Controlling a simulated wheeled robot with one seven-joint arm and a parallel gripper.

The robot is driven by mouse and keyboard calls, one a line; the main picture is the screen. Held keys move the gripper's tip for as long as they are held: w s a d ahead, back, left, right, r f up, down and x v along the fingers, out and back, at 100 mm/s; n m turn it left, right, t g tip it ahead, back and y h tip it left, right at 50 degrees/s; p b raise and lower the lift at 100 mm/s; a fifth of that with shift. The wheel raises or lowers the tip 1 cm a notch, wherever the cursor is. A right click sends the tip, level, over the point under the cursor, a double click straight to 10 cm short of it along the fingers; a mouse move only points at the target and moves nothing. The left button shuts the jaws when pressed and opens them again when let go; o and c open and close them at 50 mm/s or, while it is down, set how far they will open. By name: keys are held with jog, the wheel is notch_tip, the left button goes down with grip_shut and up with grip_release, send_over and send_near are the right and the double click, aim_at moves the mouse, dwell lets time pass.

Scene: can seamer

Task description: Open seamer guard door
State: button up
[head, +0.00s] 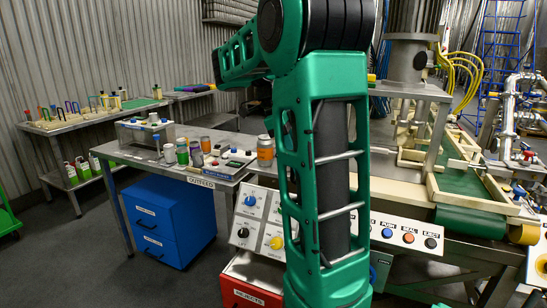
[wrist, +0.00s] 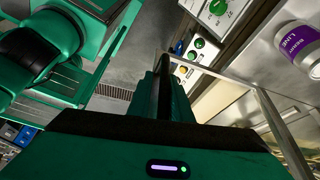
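The seamer (head: 425,95) stands at the right in the head view, with a grey motor on top and pale frames around its front. My green arm covers part of it. I cannot clearly make out the guard door in the head view. A pale, thin frame (wrist: 267,105) around a see-through area is right of my gripper in the wrist view; it may be the guard door. My gripper (wrist: 163,62) shows there with its dark fingers close together and nothing visible held. The gripper is hidden in the head view.
A button panel (head: 408,236) is on the seamer's front. A purple-labelled can (wrist: 300,46) is at the wrist view's right. The outfeed table (head: 185,147) holds cans and instruments. A blue drawer cabinet (head: 165,218) and red rejects bin (head: 250,282) stand below. Grey floor is open at left.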

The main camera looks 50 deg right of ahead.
jog(key=shift+v, duration=0.85)
jog(key=shift+w, duration=0.1)
jog(key=shift+w+a+r, duration=0.15)
jog(key=shift+w+r, duration=0.05)
jog(key=shift+r, duration=0.15)
jog(key=w+a, duration=0.5)
jog(key=w, duration=0.5)
jog(key=shift+w+a, duration=0.25)
jog(key=shift+w, duration=0.05)
jog(key=shift+s, duration=0.1)
